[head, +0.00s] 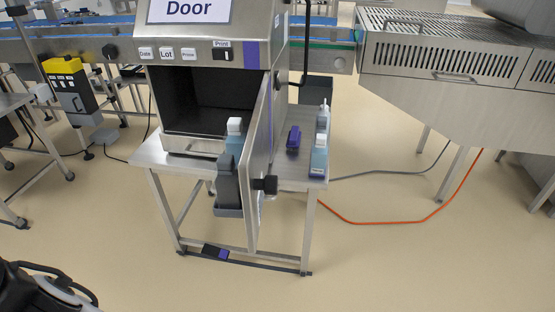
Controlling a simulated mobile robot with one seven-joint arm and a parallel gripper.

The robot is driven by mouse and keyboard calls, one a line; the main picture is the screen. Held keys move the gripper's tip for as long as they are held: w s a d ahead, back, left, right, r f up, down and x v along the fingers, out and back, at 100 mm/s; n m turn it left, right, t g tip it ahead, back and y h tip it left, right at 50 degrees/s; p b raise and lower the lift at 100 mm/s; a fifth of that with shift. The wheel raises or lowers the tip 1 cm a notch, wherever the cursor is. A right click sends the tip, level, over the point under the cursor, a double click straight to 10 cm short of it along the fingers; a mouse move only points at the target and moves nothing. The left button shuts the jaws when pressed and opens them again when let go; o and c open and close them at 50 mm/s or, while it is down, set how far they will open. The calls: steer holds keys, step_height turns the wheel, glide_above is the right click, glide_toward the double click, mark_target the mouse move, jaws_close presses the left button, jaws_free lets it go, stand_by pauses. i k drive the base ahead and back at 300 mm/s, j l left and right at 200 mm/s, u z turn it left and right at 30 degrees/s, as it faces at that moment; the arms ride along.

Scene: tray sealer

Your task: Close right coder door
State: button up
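The coder cabinet (187,102) is a steel box on a small steel table, with a "Door" label on top and a dark open interior (215,92). Its door (257,160) stands wide open, swung out toward me from the right side of the opening and seen nearly edge-on. A black knob (265,184) sticks out from the door's right face. A dark bottle (227,182) and a white-capped bottle (235,135) show at the door's left, inner side. My gripper's fingers are not seen; only a dark part of mine shows at the lower left corner.
The steel table (168,160) holds a purple-and-black item (293,139) and bottles (319,155) right of the door. A conveyor (90,45) runs behind. A large steel machine (450,70) stands at the right. An orange cable (390,222) lies on the floor. The floor in front is clear.

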mark_target(255, 183)
steer(key=l+z, duration=0.3)
steer(key=l, duration=1.05)
